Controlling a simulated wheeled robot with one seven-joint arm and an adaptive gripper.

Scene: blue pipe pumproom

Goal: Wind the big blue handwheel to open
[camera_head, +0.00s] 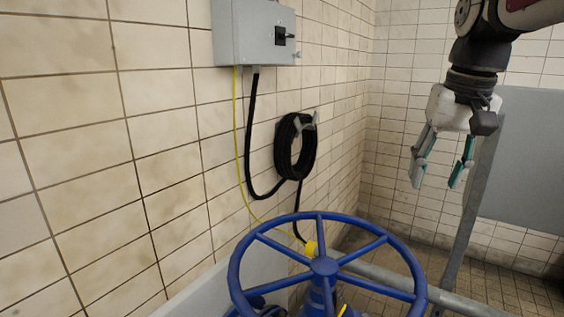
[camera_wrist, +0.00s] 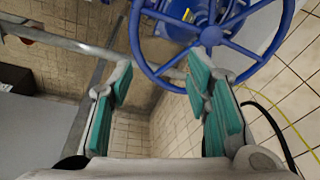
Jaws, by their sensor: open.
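The big blue handwheel (camera_head: 323,266) lies roughly level at the bottom middle of the head view, with several spokes running to a central hub. In the wrist view the blue handwheel (camera_wrist: 210,36) fills the top middle, and its top edge is cut off. My gripper (camera_head: 437,184) hangs with fingers down at the upper right of the head view, above and to the right of the wheel. It is open and empty. In the wrist view the green-padded fingers of my gripper (camera_wrist: 163,82) are apart, and the right one overlaps the lower part of the rim in the picture.
A grey switch box (camera_head: 255,33) is on the tiled left wall, with a coiled black cable (camera_head: 295,147) and a yellow wire (camera_head: 239,140) below. A grey metal post (camera_head: 474,215) and a grey panel (camera_head: 525,165) stand at right. A grey rail (camera_head: 440,297) runs past the wheel.

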